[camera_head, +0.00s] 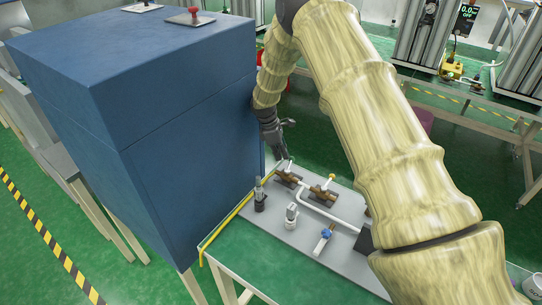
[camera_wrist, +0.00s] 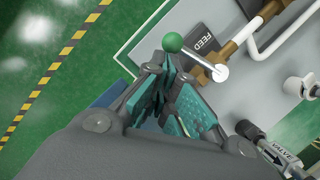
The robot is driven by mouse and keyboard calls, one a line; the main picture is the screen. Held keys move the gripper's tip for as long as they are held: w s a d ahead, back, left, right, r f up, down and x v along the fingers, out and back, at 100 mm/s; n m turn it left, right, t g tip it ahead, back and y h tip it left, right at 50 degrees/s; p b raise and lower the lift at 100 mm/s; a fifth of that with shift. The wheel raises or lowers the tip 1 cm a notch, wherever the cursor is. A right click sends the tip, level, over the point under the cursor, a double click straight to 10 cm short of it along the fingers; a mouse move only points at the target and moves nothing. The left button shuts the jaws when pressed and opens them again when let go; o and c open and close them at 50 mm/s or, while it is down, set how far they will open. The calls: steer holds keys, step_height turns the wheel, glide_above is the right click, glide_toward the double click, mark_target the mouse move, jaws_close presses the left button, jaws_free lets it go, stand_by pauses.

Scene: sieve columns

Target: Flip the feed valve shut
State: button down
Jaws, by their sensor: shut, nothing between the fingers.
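The feed valve (camera_wrist: 230,50) is a brass body on a grey panel beside a dark FEED label (camera_wrist: 205,38). In the wrist view its pale lever (camera_wrist: 200,60) runs from a white end to a green ball knob (camera_wrist: 172,42), crosswise to the pipe. My gripper (camera_wrist: 168,62) is shut and empty, its teal-padded fingertips right at the green knob; I cannot tell if they touch. In the head view my gripper (camera_head: 286,156) points down over the back end of the panel, just above the feed valve (camera_head: 287,178). The green knob is hard to make out there.
A second brass valve with a yellow knob (camera_head: 332,177) stands beside the feed valve on the panel (camera_head: 285,240). A blue-handled valve (camera_head: 326,233) and upright fittings (camera_head: 260,195) stand nearer. A large blue cabinet (camera_head: 190,130) rises close on the left of my gripper.

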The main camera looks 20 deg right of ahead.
steer(key=shift+d, duration=0.1)
steer(key=shift+s, duration=0.15)
steer(key=shift+s+a+p, duration=0.3)
steer(key=shift+s+p, duration=0.1)
steer(key=shift+s, duration=0.2)
step_height(320, 180, up, 10)
stand_by(0.8)
stand_by(0.4)
